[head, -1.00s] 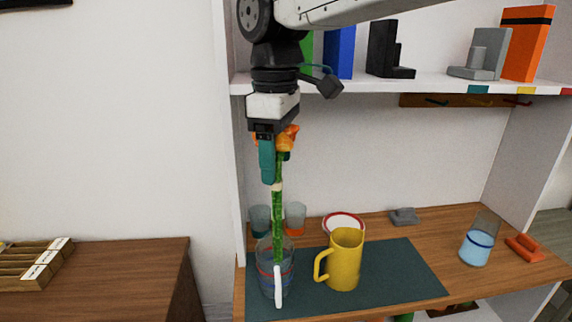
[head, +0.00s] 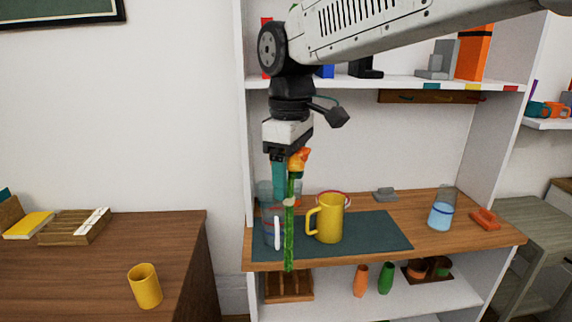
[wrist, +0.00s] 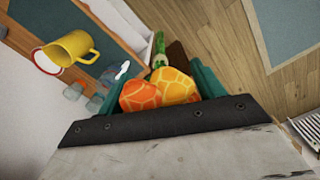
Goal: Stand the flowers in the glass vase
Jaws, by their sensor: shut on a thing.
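My gripper (head: 281,185) is shut on the orange flowers (head: 298,159). Their green stem (head: 289,235) hangs nearly upright, its lower end showing in front of the worktop's front edge. In the wrist view the orange blooms (wrist: 158,90) sit between the teal fingers, with the stem pointing away. A glass vase (head: 441,212) with a blue band and water stands upright at the right of the wooden worktop, well to the right of my gripper. A clear jug (head: 270,230) with a white handle appears behind the stem and is partly hidden.
A yellow jug (head: 328,220) stands on the dark mat (head: 385,232), beside the clear jug. An orange object (head: 485,219) lies right of the vase. A shelf (head: 400,83) with books spans above the worktop. A yellow cup (head: 145,287) stands on the left cabinet.

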